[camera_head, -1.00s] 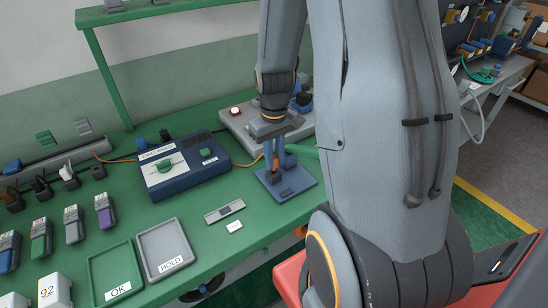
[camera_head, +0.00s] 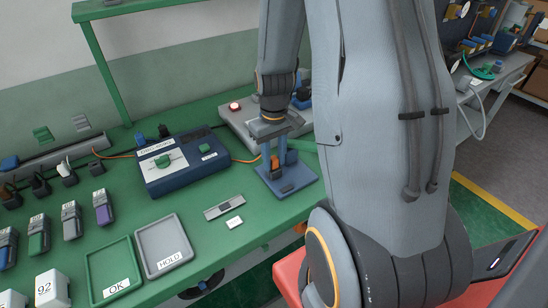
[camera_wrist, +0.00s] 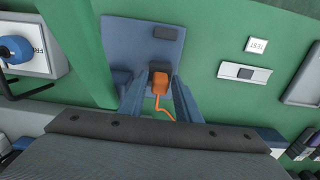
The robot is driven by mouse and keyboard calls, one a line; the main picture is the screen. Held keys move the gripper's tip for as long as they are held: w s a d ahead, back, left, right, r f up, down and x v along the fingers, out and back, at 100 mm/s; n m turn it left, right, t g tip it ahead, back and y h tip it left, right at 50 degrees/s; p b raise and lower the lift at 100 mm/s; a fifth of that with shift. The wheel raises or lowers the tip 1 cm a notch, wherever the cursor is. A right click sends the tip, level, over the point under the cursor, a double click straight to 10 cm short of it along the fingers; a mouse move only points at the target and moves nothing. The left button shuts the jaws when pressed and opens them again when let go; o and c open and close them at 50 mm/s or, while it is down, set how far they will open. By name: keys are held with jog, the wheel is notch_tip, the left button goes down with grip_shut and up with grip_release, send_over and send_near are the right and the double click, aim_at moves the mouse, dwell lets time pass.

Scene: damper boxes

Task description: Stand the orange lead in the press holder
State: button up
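The orange lead (camera_head: 274,162) has an orange plug that stands upright at the blue press holder (camera_head: 301,181), on its square base plate. In the wrist view the plug (camera_wrist: 159,84) sits against a dark block on the plate (camera_wrist: 125,45), with its orange cord trailing toward the camera. How deep the plug sits in the holder is hidden. My gripper (camera_head: 275,147) points down over the holder. In the wrist view its two fingers (camera_wrist: 159,90) stand on either side of the plug, with narrow gaps showing, so it looks open around it.
A blue tester box (camera_head: 185,165) stands left of the holder. A grey unit with a red lamp (camera_head: 235,108) is behind it. A small gauge strip (camera_head: 224,207), a TEST label (camera_head: 234,223) and OK (camera_head: 110,270) and HOLD (camera_head: 165,243) trays lie nearer. A green shelf post (camera_head: 105,75) rises at the back.

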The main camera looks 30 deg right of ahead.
jog(key=shift+o, duration=0.6)
jog(key=shift+r, duration=0.1)
jog(key=shift+r, duration=0.15)
notch_tip(320, 180, up, 7)
jog(key=shift+f+b, duration=0.1)
jog(key=shift+b, duration=0.5)
jog(key=shift+s+a+r, duration=0.1)
jog(key=shift+a+r, duration=0.1)
jog(key=shift+r, duration=0.05)
jog(key=s+a, duration=0.3)
jog(key=a, duration=0.3)
jog(key=s+a+r+t, duration=0.1)
jog(key=s+a, duration=0.3)
jog(key=a, duration=0.2)
jog(key=shift+s+a+r, duration=0.15)
jog(key=shift+a+r, duration=0.1)
